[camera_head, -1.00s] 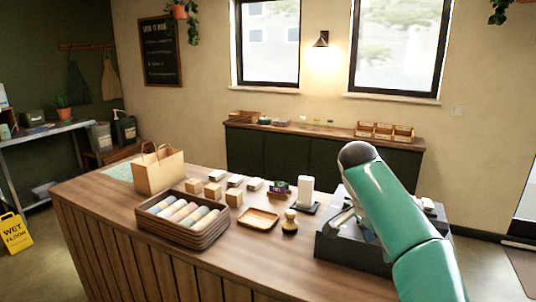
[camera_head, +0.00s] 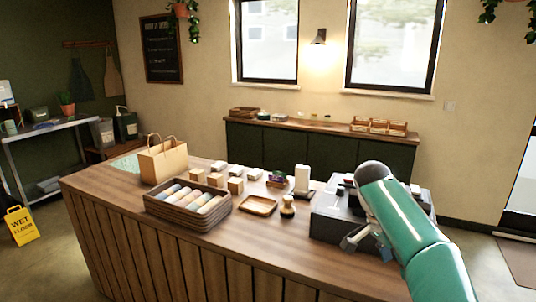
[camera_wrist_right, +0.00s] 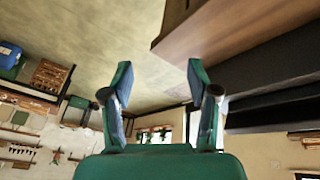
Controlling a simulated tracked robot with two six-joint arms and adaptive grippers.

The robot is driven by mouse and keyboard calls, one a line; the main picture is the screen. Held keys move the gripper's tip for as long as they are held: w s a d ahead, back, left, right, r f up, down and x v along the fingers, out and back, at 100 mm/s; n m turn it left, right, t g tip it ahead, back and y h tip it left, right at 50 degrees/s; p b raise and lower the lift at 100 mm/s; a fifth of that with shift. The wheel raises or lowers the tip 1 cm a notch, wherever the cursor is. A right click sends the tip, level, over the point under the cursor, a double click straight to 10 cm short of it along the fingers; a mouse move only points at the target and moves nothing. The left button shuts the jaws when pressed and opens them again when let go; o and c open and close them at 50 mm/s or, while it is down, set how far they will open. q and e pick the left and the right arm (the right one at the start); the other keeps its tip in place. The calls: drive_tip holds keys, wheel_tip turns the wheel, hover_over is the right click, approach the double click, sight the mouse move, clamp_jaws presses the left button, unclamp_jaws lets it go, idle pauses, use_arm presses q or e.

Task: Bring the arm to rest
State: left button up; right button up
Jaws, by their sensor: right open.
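My right arm (camera_head: 413,232) is teal with a dark grey rounded joint and comes in from the lower right in the head view. My right gripper (camera_head: 358,238) shows small and partly hidden behind the arm, in front of the dark register box. In the right wrist view my right gripper (camera_wrist_right: 160,78) is open, its two green and grey fingers wide apart with nothing between them. My left gripper is not in the head view.
The wooden counter (camera_head: 200,258) holds a paper bag (camera_head: 163,161), a basket of rolls (camera_head: 188,210), small boxes, a wooden tray (camera_head: 258,205), a stamp (camera_head: 288,206) and the dark register box (camera_head: 330,222). A yellow wet floor sign (camera_head: 21,225) stands at left.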

drive_tip(key=s+a+f+n+g+y, duration=0.15)
drive_tip(key=s+f, duration=0.25)
drive_tip(key=f, duration=0.6)
drive_tip(key=s+a+f+n+g+y, duration=0.1)
drive_tip(key=s+a+f+n, duration=0.3)
drive_tip(key=f, duration=0.6)
drive_tip(key=s+d+f+n+g+y, duration=0.15)
drive_tip(key=s+f, duration=0.35)
drive_tip(key=f, duration=0.5)
drive_tip(key=s+a+f+n+t+y, duration=0.1)
drive_tip(key=s+a+f+y, duration=0.2)
drive_tip(key=s, duration=0.4)
drive_tip(key=s+a+f+n, duration=0.1)
drive_tip(key=s+a+f, duration=0.2)
drive_tip(key=s+a, duration=0.35)
drive_tip(key=s+a+f+n+t+y, duration=0.1)
drive_tip(key=s+a+f+y, duration=0.2)
drive_tip(key=s, duration=0.5)
drive_tip(key=w+n+t, duration=0.1)
drive_tip(key=w+n+t+h, duration=0.1)
drive_tip(key=w, duration=0.1)
drive_tip(key=w+t, duration=0.1)
drive_tip(key=shift+w+f+n, duration=0.3)
drive_tip(key=shift+f+n, duration=0.05)
drive_tip(key=shift+n, duration=0.05)
